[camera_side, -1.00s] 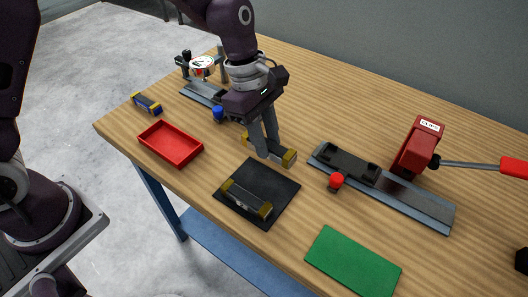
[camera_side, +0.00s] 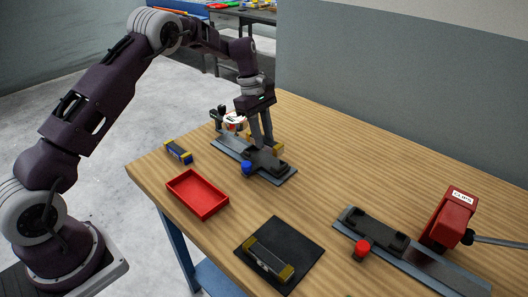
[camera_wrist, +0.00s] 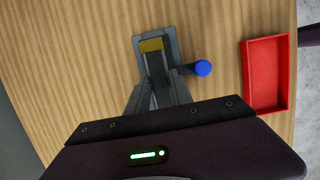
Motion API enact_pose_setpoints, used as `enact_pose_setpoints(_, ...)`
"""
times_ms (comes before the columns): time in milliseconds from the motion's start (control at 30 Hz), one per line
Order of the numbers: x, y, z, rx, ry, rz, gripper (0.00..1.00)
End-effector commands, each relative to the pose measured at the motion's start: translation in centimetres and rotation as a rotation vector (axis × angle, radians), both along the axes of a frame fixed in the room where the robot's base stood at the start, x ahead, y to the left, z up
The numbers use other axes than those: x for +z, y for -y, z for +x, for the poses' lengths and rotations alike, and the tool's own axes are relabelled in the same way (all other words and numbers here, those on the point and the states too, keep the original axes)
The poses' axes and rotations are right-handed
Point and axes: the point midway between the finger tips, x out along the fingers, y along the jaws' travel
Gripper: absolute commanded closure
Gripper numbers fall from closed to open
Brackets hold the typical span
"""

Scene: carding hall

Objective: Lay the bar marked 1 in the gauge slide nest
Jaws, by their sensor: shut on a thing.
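The gauge slide is a grey rail (camera_side: 284,174) with a dark nest (camera_side: 268,162), a blue knob (camera_side: 247,167) and a dial gauge (camera_side: 233,121) at its far end. My gripper (camera_side: 261,146) is shut on a bar with yellow ends (camera_side: 278,148), right over the nest. In the wrist view one yellow end (camera_wrist: 152,45) shows beyond the fingers, inside the outline of the slide; the blue knob (camera_wrist: 203,68) is to its right. The fingers hide most of the bar. I cannot read its mark, nor tell whether it touches the nest.
A similar bar (camera_side: 268,260) lies on a black mat (camera_side: 303,237); a blue and yellow bar (camera_side: 178,152) lies at the left edge. A red tray (camera_side: 197,195) stands between. At right are a second slide (camera_side: 420,262), a red knob (camera_side: 361,248) and a red block (camera_side: 448,220).

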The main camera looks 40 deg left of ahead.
Motion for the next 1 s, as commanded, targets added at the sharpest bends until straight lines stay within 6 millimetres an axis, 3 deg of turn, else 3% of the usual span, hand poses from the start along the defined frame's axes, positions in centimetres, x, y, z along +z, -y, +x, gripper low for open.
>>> enact_pose_setpoints(267, -4.3, 0.1, 0.0, 0.0, 0.0, -0.001, 1.0)
enact_pose_setpoints(600, -4.7, 0.1, 0.1, 0.001, 0.002, 0.0, 1.0)
enact_pose_setpoints(633, -4.7, 0.1, 0.1, 0.001, 0.002, 0.0, 0.67)
enact_pose_setpoints(700, -4.7, 0.1, 0.1, 0.001, 0.002, 0.0, 0.54)
enact_pose_setpoints(1000, -4.6, 0.1, 0.0, 0.001, 0.002, 0.0, 0.51)
